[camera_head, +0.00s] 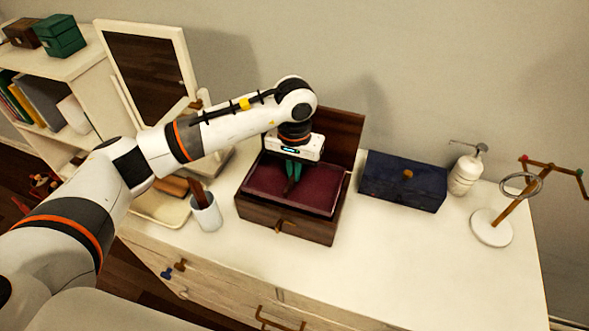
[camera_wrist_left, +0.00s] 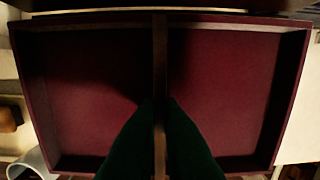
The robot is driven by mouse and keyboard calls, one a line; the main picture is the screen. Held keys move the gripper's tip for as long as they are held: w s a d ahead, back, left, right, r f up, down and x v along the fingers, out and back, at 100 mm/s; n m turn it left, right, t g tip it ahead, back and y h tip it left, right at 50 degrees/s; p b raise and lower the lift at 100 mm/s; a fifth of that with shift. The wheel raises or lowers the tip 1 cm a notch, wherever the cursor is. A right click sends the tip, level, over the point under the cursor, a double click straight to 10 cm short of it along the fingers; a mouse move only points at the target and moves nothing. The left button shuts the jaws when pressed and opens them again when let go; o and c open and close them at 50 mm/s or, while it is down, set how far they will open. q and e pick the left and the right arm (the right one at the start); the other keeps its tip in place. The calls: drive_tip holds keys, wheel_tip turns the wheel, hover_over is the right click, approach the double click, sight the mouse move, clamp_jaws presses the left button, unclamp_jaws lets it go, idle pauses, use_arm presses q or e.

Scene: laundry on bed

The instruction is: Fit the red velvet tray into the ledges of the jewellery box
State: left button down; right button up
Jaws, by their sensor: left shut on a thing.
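The red velvet tray (camera_head: 262,182) is at the open top of the brown wooden jewellery box (camera_head: 258,217), whose lid (camera_head: 340,132) stands raised at the back. My left gripper (camera_head: 291,180) points down into the tray, its green fingers shut on the tray's middle divider. In the left wrist view the divider (camera_wrist_left: 160,55) runs between the fingertips (camera_wrist_left: 160,103), with a red compartment (camera_wrist_left: 90,80) on either side. The tray's rim looks close to the box's rim. The ledges are hidden beneath it, so I cannot tell whether it rests on them. My right gripper is out of view.
A dark blue box (camera_head: 402,182) stands to the right, with a white dispenser (camera_head: 465,172) and a ring stand (camera_head: 492,227) beyond. A white cup (camera_head: 206,213) stands close to the left, near a mirror (camera_head: 148,65). The dresser top (camera_head: 400,255) is clear at front right.

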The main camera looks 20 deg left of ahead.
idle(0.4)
use_arm(q)
drive_tip(key=shift+b, duration=0.5)
idle(0.4)
drive_tip(key=shift+b, duration=0.45)
drive_tip(key=shift+f+b, duration=1.3)
drive_tip(key=shift+b, duration=0.1)
drive_tip(key=shift+r, duration=0.25)
